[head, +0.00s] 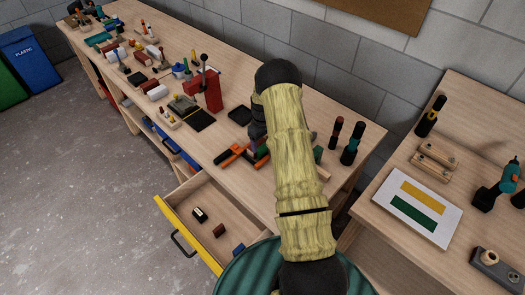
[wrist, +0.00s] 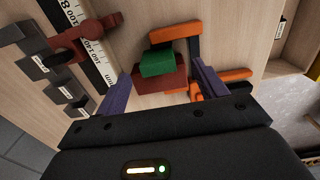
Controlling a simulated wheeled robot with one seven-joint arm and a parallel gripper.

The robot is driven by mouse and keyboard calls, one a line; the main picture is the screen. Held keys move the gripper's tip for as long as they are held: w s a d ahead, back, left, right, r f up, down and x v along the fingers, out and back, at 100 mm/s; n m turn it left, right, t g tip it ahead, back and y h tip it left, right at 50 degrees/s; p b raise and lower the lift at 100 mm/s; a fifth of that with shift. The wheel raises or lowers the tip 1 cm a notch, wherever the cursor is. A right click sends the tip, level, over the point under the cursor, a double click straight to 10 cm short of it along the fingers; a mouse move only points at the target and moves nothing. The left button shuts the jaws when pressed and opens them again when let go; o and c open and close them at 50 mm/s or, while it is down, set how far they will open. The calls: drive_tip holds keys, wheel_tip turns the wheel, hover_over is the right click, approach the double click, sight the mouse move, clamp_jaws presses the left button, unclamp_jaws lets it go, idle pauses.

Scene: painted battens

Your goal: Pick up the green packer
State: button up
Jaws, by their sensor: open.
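The green packer (wrist: 158,63) is a small block in the wrist view. It overlaps a dark red block (wrist: 174,78), seemingly resting on it. In the head view, a bit of green (head: 263,152) shows beside my arm, just by my gripper. My gripper (wrist: 160,84) is open, with one purple finger on each side of the green and red blocks. Nothing is held, and I see no clear contact. In the head view my gripper (head: 257,143) is over the bench, partly hidden by my arm.
An orange-jawed tool (wrist: 188,48) lies close around the blocks. A ruler (wrist: 88,40) and a red clamp-like piece (wrist: 85,38) lie at left. In the head view, an open drawer (head: 178,200) juts out below the bench, and dark-handled tools (head: 353,143) stand at right.

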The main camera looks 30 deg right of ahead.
sight(263, 147)
drive_tip(key=shift+d+f+p, duration=0.15)
drive_tip(key=shift+f+p, duration=0.5)
drive_tip(key=shift+f, duration=0.5)
drive_tip(key=shift+d+f+p, duration=0.1)
drive_tip(key=shift+f+p, duration=0.5)
drive_tip(key=shift+f, duration=0.5)
drive_tip(key=shift+c, duration=0.4)
drive_tip(key=c, duration=1)
